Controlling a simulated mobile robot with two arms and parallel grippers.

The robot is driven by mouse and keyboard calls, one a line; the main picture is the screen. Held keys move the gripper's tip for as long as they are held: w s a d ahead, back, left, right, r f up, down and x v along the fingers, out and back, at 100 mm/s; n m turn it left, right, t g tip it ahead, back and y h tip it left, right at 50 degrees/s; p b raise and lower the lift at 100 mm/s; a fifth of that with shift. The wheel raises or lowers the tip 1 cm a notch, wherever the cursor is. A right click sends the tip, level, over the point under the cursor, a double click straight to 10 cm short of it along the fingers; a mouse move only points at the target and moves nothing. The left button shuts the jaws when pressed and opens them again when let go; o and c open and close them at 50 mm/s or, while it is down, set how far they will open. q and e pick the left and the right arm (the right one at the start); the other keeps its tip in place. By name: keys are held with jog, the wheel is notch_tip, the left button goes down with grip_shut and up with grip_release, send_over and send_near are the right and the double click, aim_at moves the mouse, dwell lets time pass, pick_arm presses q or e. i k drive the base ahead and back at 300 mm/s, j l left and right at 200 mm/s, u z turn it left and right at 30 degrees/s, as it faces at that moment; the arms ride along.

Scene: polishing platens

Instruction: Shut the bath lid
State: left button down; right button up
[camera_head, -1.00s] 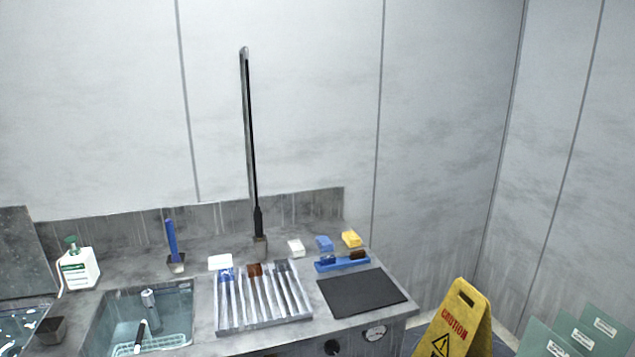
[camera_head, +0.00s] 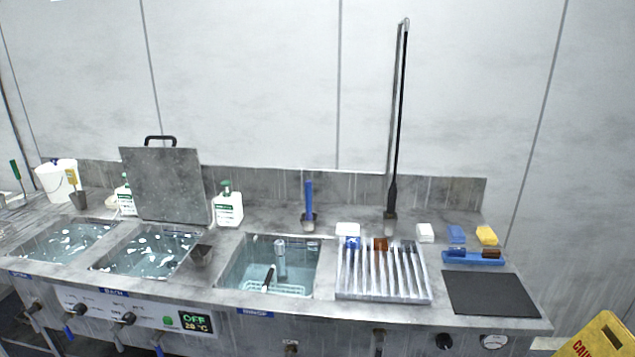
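The bath lid (camera_head: 166,184) is a grey metal plate with a black handle (camera_head: 160,140) on its top edge. It stands upright, open, behind the water-filled bath (camera_head: 147,252), whose front carries a blue label. Neither of my grippers is in view.
Another water-filled basin (camera_head: 62,243) lies left of the bath. A rinse sink (camera_head: 268,268) and a slotted rack (camera_head: 384,272) lie to the right. A dark mat (camera_head: 490,294) lies far right.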

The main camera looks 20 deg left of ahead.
aim_at(165, 184)
jog(key=u, duration=1.3)
